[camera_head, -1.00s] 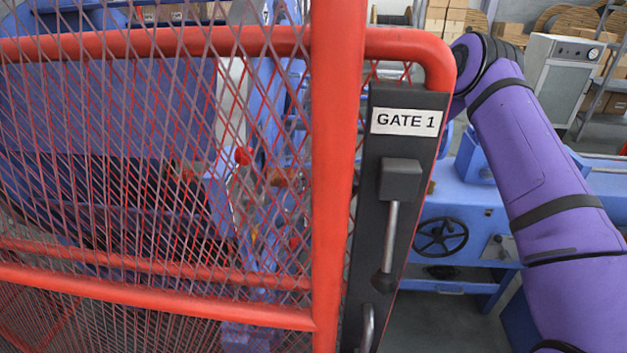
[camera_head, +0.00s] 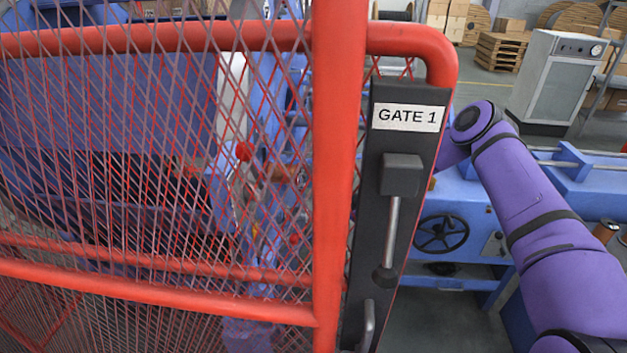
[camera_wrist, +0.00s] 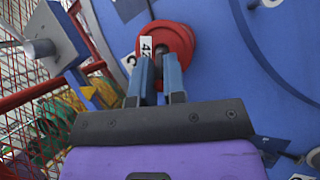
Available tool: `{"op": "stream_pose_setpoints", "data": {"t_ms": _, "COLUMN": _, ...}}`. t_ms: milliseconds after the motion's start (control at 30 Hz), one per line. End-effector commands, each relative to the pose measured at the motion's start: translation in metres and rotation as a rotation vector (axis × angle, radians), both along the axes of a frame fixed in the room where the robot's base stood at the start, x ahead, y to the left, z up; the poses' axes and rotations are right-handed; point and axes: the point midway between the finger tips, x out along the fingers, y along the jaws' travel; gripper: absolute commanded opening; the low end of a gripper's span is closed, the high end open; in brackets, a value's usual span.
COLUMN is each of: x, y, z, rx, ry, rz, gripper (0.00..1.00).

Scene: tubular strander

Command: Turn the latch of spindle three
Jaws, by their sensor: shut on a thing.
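In the wrist view, my gripper (camera_wrist: 160,64) has its two blue-grey fingers close together at a red round part (camera_wrist: 182,41) on a large blue disc-shaped face (camera_wrist: 225,70). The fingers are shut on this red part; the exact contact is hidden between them. A white tag (camera_wrist: 147,46) that seems to read 42 sits by the left fingertip. No spindle number three is readable.
The red mesh gate (camera_head: 338,180) with its GATE 1 plate and handle (camera_head: 392,225) stands close in front. In the wrist view, a red frame with mesh (camera_wrist: 45,92) and a grey-blue bracket (camera_wrist: 57,38) lie at left. A blue machine bed (camera_head: 470,215) stands behind my arm.

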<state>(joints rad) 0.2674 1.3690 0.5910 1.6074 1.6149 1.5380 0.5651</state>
Motion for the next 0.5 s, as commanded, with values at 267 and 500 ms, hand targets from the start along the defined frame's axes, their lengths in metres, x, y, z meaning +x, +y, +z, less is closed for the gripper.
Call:
{"op": "stream_pose_setpoints", "data": {"t_ms": 267, "x": 0.0008, "y": 0.0012, "z": -0.0039, "rx": 0.09, "ry": -0.018, "rz": -0.001, "gripper": 0.0}}
{"op": "stream_pose_setpoints", "data": {"t_ms": 500, "x": 0.0005, "y": 0.0018, "z": -0.0042, "rx": 0.106, "ry": -0.021, "rz": -0.001, "gripper": 0.0}}
